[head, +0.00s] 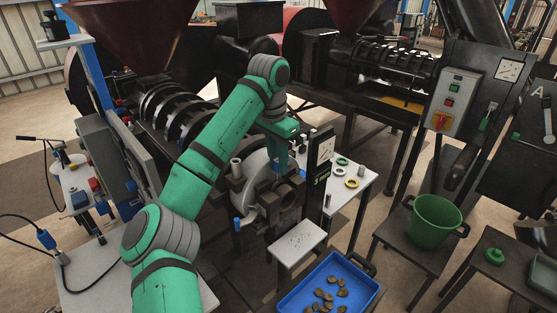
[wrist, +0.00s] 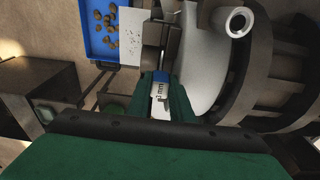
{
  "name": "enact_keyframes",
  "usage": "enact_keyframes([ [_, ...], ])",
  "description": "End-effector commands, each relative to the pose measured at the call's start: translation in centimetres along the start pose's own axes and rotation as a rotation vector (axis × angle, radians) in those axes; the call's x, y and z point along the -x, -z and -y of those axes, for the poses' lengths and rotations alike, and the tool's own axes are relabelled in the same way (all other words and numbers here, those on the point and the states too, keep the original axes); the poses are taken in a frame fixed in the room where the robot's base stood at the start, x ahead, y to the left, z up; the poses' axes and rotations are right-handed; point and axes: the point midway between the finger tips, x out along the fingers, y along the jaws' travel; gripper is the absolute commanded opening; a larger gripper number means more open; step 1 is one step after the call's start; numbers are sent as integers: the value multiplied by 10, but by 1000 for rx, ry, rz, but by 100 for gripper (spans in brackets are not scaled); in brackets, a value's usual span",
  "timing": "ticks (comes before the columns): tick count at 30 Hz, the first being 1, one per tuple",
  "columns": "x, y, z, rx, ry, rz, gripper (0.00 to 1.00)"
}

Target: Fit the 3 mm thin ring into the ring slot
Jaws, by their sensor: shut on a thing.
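My gripper (wrist: 161,98) is shut on the 3 mm thin ring piece (wrist: 160,88). The ring's full outline is hidden. In the head view my gripper (head: 283,150) points down just above the dark block of the small press (head: 286,196), beside a pale round housing. The ring slot cannot be made out in either view. I cannot tell whether the held piece touches the press.
A small white table (head: 352,172) right of the press holds several coloured rings. A blue tray (head: 372,296) with brown pieces and a white plate (head: 299,243) lie in front. A dark upright panel (head: 319,165) stands close right of my gripper. A green bucket (head: 434,222) stands farther right.

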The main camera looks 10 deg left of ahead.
Motion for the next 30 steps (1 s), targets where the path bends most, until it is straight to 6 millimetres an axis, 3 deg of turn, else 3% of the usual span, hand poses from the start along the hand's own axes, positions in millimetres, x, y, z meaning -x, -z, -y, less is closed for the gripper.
enact_keyframes([
  [26,-18,-4,1,3,-1,2,0],
  [27,-18,-4,1,3,-1,2,22],
  [30,-19,-4,2,4,0,2,42],
])
